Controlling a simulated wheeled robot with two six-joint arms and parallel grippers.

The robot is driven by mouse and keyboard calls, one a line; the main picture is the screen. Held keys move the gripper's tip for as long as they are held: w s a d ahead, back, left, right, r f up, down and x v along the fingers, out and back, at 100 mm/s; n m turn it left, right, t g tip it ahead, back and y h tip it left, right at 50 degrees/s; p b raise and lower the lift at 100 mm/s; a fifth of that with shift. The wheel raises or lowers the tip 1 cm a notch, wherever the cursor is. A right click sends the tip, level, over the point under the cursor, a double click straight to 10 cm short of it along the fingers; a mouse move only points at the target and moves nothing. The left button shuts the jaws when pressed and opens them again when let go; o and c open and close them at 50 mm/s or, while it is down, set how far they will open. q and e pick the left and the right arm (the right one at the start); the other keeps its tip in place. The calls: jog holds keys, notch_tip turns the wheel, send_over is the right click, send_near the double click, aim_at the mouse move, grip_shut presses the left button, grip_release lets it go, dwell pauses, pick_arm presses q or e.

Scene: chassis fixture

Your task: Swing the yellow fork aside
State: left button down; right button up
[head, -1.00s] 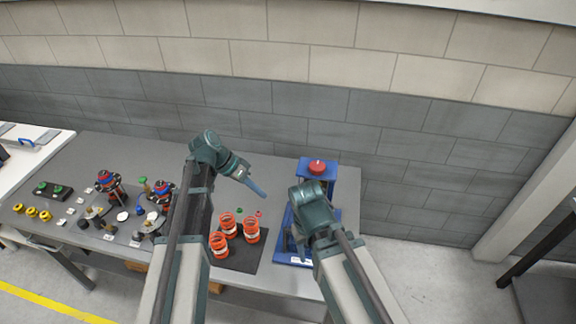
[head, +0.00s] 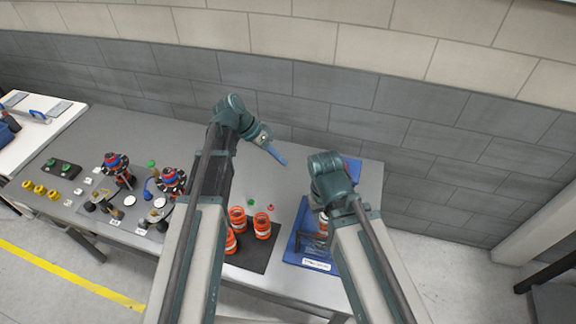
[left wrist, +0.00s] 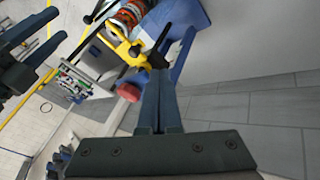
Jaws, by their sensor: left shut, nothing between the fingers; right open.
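The yellow fork (left wrist: 124,46) shows in the left wrist view, beside the blue fixture and just beyond my left fingertips. It is hidden behind my right arm in the head view. My left gripper (head: 283,160) is shut and empty, left of the fixture; its fingers also show in the left wrist view (left wrist: 160,75), where a small gap to the fork cannot be ruled in or out. The blue fixture (head: 292,240) stands on the table, mostly covered by my right arm. My right gripper (left wrist: 56,43) is open at the upper left of the left wrist view.
A red knob (left wrist: 129,92) sits close to my left fingers. Parts with red and blue tops (head: 116,163) stand further left.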

pick_arm(q)
jog(key=s+d+f+b, duration=0.2)
jog(key=d+f+b, duration=0.4)
jog(key=d+f, duration=0.1)
jog(key=shift+s+d, duration=0.15)
jog(key=shift+d, duration=0.4)
pick_arm(e)
notch_tip(320, 180, down, 7)
pick_arm(q)
jog(key=shift+f, duration=0.1)
pick_arm(e)
jog(key=shift+f, duration=0.1)
